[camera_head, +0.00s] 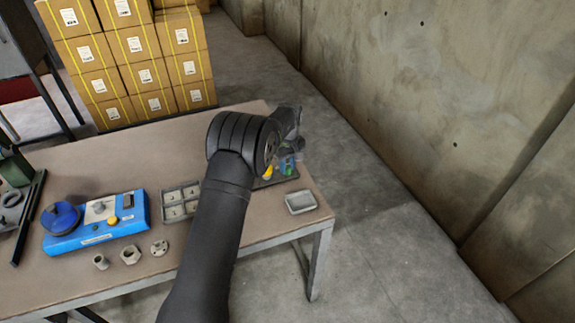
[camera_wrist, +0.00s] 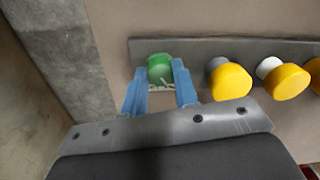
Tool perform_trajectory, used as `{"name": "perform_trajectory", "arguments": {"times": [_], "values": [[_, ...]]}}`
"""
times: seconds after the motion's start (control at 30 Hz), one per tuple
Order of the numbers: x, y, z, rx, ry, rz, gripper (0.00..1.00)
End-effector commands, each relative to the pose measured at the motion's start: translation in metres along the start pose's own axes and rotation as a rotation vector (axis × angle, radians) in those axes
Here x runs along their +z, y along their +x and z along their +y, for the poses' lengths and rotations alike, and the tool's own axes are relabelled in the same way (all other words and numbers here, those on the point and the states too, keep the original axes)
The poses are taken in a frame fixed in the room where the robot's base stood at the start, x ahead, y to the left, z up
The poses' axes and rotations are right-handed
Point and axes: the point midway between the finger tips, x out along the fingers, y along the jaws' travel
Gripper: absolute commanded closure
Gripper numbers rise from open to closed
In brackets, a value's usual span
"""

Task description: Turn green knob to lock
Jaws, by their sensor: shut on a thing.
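The green knob (camera_wrist: 159,67) shows in the wrist view on a dark panel (camera_wrist: 196,47) near the table edge. My gripper (camera_wrist: 162,78) has its two blue fingers on either side of the green knob and is shut on it. In the head view my gripper (camera_head: 287,163) is at the right end of the table, and my arm hides part of the panel. The green knob is mostly hidden there by the fingers. I cannot tell its turn angle.
Yellow knobs (camera_wrist: 230,82) stand on the panel to the right of the green one. On the table (camera_head: 120,164) are a grey tray (camera_head: 300,202), a compartment box (camera_head: 181,201) and a blue device (camera_head: 95,222). A concrete wall (camera_head: 440,90) stands at the right.

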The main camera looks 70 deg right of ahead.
Motion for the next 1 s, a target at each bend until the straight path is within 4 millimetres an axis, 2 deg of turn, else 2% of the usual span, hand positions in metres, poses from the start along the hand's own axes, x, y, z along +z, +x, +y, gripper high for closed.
{"name": "perform_trajectory", "arguments": {"times": [1.0], "values": [[0.0002,-0.0003,-0.0021,0.0,0.959,0.033,0.96]]}}
